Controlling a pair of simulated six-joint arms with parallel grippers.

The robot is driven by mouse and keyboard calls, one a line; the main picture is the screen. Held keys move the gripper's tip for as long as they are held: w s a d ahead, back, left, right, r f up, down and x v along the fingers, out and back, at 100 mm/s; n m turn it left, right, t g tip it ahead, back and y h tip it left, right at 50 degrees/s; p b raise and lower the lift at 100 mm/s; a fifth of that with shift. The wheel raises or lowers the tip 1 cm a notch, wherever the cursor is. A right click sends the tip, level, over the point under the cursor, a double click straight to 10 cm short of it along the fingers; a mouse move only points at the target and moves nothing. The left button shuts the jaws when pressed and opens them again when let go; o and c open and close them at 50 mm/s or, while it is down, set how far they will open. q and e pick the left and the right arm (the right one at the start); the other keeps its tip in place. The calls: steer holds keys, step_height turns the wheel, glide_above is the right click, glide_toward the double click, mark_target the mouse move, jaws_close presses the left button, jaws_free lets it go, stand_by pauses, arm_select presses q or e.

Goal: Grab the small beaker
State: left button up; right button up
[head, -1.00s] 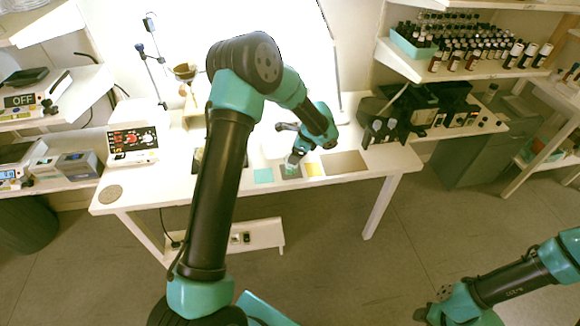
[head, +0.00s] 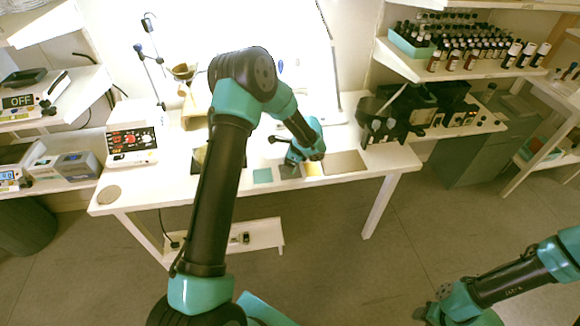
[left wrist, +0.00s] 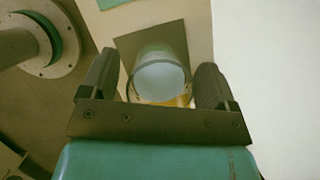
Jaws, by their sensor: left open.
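The small beaker (left wrist: 160,78) is a clear, round glass vessel in the left wrist view. It stands on a dark square mat (left wrist: 176,38) and appears between the two fingers of my left gripper (left wrist: 156,64). The fingers are spread to either side of it, with a gap on the right; I cannot tell whether either touches. In the head view my left gripper (head: 292,158) is low over the table by the grey mat (head: 290,172), and I cannot make out the beaker there. My right gripper (head: 424,312) is at the lower right, its jaws unclear.
The white table (head: 225,190) also holds a teal mat (head: 263,175), a yellow mat (head: 313,169) and a brown mat (head: 345,163). Dark equipment (head: 385,128) is at the right.

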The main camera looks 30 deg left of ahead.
arm_select(q)
steer(key=shift+s+a+f, duration=0.1)
steer(key=shift+a+f, duration=0.1)
steer(key=shift+f, duration=0.3)
steer(key=c, duration=1.1)
steer(key=shift+o, duration=0.2)
steer(key=shift+r, duration=0.15)
steer(key=shift+r, duration=0.5)
steer(key=shift+s+d+r, duration=0.1)
steer(key=shift+s+r, duration=0.05)
steer(key=shift+r, duration=0.45)
steer(key=shift+s+d+r, duration=0.1)
steer(key=shift+s+r, duration=0.05)
steer(key=shift+r, duration=0.45)
steer(key=s+d+r, duration=0.1)
steer(key=s+d, duration=0.7)
steer(key=s, duration=0.5)
steer(key=shift+r, duration=0.2)
